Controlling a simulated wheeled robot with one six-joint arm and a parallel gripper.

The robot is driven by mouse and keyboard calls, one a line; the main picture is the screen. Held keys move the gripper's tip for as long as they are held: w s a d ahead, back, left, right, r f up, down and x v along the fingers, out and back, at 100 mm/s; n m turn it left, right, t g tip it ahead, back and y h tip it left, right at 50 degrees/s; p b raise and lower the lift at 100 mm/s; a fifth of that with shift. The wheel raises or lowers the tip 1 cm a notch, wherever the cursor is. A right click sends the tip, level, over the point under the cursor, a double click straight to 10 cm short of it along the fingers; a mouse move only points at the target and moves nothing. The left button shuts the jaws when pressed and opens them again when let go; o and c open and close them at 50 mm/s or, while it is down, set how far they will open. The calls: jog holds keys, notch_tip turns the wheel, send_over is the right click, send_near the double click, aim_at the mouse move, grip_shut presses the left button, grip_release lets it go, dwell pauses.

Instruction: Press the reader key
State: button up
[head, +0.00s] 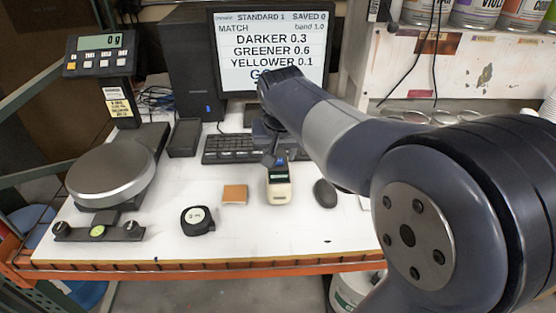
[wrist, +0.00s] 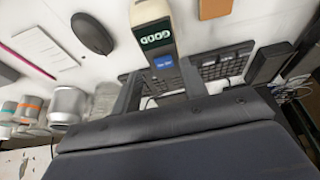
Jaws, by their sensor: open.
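The reader (head: 279,188) is a small cream and dark handheld device lying on the white bench. In the wrist view its dark face (wrist: 153,25) has a lit display reading GOOD, and below it is the blue key (wrist: 163,62). My gripper (head: 273,150) is over the far end of the reader in the head view, partly hidden by my arm. In the wrist view my gripper (wrist: 160,80) is open, its two fingers apart on either side of the reader's key end. I cannot tell whether anything touches the key.
A keyboard (head: 228,149) lies just behind the reader. A mouse (head: 325,193) is to its right, an orange-brown block (head: 235,194) and a tape measure (head: 197,220) to its left. A scale (head: 112,173) stands farther left. The monitor (head: 270,45) is behind, showing MATCH.

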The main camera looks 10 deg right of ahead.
grip_shut()
dwell(1.1)
